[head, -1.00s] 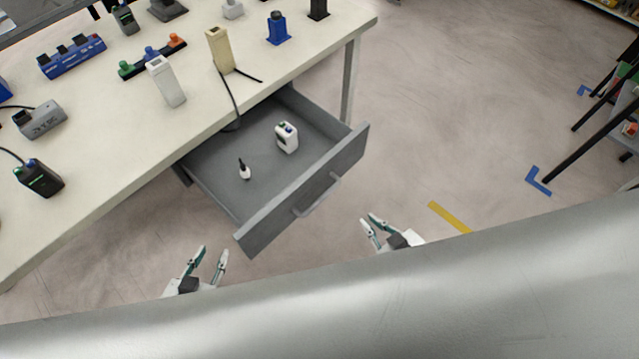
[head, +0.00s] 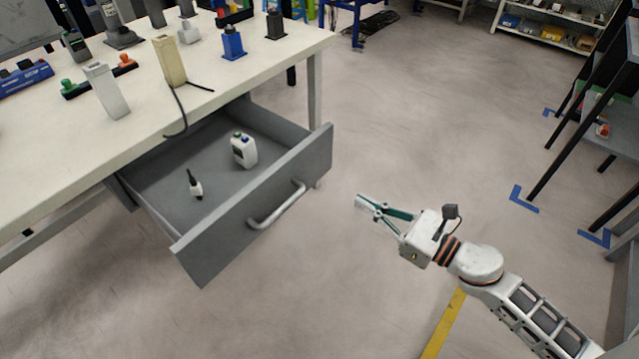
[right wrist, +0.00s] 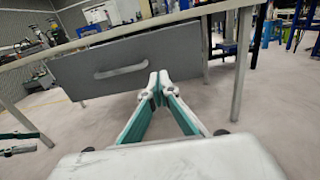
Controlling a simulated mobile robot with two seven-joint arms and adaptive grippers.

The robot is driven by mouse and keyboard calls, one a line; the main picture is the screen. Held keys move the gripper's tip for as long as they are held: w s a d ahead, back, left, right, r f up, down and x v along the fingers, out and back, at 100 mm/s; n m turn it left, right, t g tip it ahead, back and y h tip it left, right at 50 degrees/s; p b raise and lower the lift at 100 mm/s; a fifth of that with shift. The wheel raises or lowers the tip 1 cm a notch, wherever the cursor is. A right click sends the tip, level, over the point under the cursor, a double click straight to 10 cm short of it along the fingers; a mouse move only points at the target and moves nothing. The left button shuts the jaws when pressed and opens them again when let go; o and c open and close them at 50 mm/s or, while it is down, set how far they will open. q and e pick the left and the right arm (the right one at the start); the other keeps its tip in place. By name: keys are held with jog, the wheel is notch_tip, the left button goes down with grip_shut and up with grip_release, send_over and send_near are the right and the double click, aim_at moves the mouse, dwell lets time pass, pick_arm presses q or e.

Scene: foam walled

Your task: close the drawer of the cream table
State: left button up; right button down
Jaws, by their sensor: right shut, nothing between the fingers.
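The cream table (head: 60,168) fills the left of the head view. Its grey drawer (head: 258,205) stands pulled out, with a bar handle (head: 277,206) on its front. Inside lie a white bottle-like item (head: 244,150) and a small white item with a black tip (head: 195,185). My right gripper (head: 360,201) is shut and empty, to the right of the drawer front and apart from it. In the right wrist view, the shut fingertips (right wrist: 158,80) appear in front of the drawer face (right wrist: 130,62), right of its handle (right wrist: 121,71). My left gripper is out of the head view.
Several devices stand on the tabletop, including a beige one (head: 169,62) whose black cable hangs over the edge above the drawer. A dark-legged rack (head: 575,130) stands at the right. The floor (head: 430,110) between table and rack is clear.

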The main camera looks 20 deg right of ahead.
aim_at(305, 168)
jog(key=p+x, duration=0.1)
jog(key=x, duration=1.2)
jog(key=shift+r, duration=0.15)
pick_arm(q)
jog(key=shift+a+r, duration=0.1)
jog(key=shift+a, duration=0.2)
pick_arm(e)
jog(key=shift+w+a, duration=0.3)
jog(key=shift+w, duration=0.2)
